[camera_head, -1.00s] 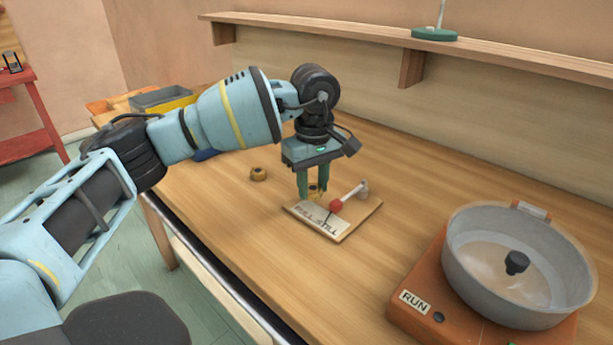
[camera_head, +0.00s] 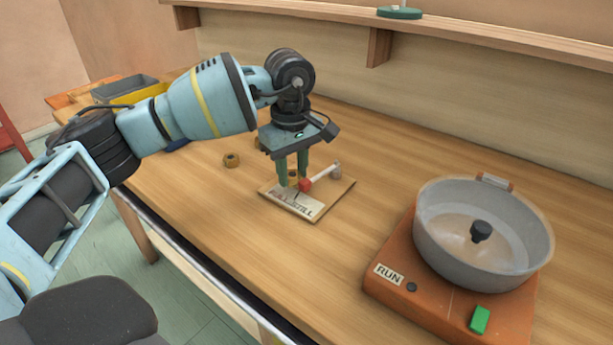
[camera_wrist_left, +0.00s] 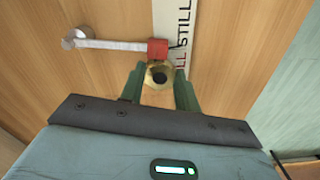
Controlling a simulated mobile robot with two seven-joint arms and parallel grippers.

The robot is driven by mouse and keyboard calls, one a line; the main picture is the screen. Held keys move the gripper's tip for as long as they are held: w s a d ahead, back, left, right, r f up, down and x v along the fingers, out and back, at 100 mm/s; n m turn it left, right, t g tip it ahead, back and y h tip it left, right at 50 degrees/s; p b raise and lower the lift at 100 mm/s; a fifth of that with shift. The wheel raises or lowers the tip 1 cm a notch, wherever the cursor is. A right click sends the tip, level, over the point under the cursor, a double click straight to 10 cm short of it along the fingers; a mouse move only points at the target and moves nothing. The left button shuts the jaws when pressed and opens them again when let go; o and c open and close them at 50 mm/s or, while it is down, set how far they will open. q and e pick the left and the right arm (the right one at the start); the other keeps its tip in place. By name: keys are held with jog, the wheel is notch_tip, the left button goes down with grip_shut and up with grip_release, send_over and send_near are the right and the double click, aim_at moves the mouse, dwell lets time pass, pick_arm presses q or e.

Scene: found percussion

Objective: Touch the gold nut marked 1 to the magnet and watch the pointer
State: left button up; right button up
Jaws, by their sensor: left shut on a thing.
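A small gold nut (camera_head: 294,173) is between the green fingers of my left gripper (camera_head: 292,176), which is shut on it. The nut also shows in the wrist view (camera_wrist_left: 158,75), its dark hole facing the camera; I cannot read a mark on it. The red magnet (camera_head: 305,185) sits at the end of a white arm (camera_head: 320,176) on a grey post (camera_head: 335,172). In the wrist view the red magnet (camera_wrist_left: 157,50) is right against or very near the nut; I cannot tell if they touch. A card (camera_head: 305,206) reads PULL and STILL, with a thin dark pointer over it.
The wooden board (camera_head: 335,200) lies on the table (camera_head: 220,200). Another gold nut (camera_head: 231,160) lies to the left. An orange base (camera_head: 440,310) marked RUN, with a grey pan (camera_head: 480,250) and a green button (camera_head: 480,320), stands at the right. A grey bin (camera_head: 125,88) is at the back left.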

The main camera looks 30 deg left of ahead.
pick_arm(q)
jog(key=shift+d, duration=0.7)
pick_arm(e)
jog(key=shift+w+r, duration=0.15)
jog(key=shift+r, duration=0.15)
pick_arm(q)
jog(key=shift+a+p, duration=0.25)
jog(key=shift+p, duration=0.05)
dwell(0.8)
jog(key=shift+w+a, duration=0.1)
jog(key=shift+a, duration=1.4)
pick_arm(e)
jog(key=shift+w+r, duration=0.15)
jog(key=shift+r, duration=0.1)
dwell(0.6)
